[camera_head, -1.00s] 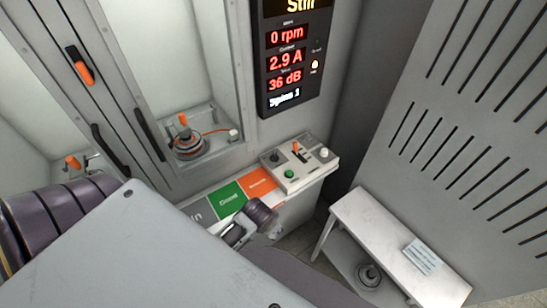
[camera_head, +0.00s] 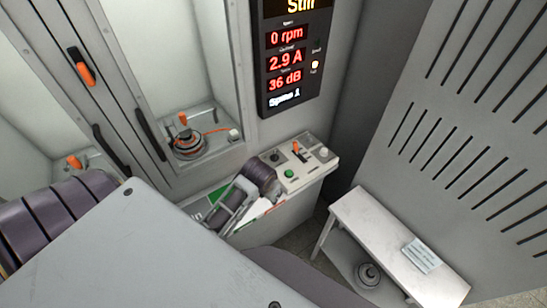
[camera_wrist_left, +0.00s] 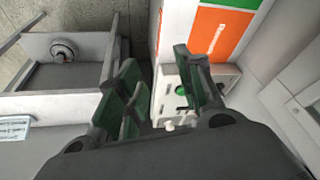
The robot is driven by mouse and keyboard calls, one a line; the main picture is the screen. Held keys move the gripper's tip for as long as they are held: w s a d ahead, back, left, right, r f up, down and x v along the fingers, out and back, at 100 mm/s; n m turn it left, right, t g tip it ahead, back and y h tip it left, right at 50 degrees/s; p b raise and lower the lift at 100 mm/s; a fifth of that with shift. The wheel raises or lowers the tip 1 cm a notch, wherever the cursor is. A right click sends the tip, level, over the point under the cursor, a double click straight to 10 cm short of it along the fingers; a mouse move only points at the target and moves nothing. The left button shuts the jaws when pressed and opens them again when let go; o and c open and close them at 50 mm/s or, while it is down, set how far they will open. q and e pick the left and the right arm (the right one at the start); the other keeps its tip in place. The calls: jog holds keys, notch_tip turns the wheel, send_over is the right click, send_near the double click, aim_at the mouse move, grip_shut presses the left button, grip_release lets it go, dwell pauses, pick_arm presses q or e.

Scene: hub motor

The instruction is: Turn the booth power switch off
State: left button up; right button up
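The control box (camera_head: 307,168) has an orange-tipped lever (camera_head: 297,147), a green button (camera_head: 289,173), a dark knob (camera_head: 275,157) and a white knob (camera_head: 323,152). I cannot read which control is the power switch. In the left wrist view my left gripper (camera_wrist_left: 157,68) is open and empty. The box (camera_wrist_left: 163,95) lies beyond the fingers, partly covered by the right-hand one. The lever is not clear there. My right gripper is not in view.
A display (camera_head: 288,65) above reads Still, 0 rpm, 2.9 A. Left of the box, a motor on a stand (camera_head: 187,143) sits in the booth. A white bench (camera_head: 380,235) with a card (camera_head: 422,256) stands at the right, by a slotted grey panel (camera_head: 470,130).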

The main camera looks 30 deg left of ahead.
aim_at(274, 157)
pick_arm(q)
jog(key=w+a+r+n, duration=0.1)
jog(key=w+a+n, duration=0.1)
jog(key=w+a, duration=0.3)
jog(key=w+a+r+n+y, duration=0.1)
jog(key=w+a, duration=0.4)
jog(key=w, duration=0.7)
jog(key=shift+w+a+r+n, duration=0.15)
jog(key=shift+a+r+n, duration=0.25)
jog(key=shift+r+n, duration=0.35)
jog(key=shift+f, duration=0.2)
jog(key=shift+w+p+x, duration=0.2)
jog(key=shift+p+x, duration=0.4)
jog(key=shift+x, duration=6.15)
grip_shut()
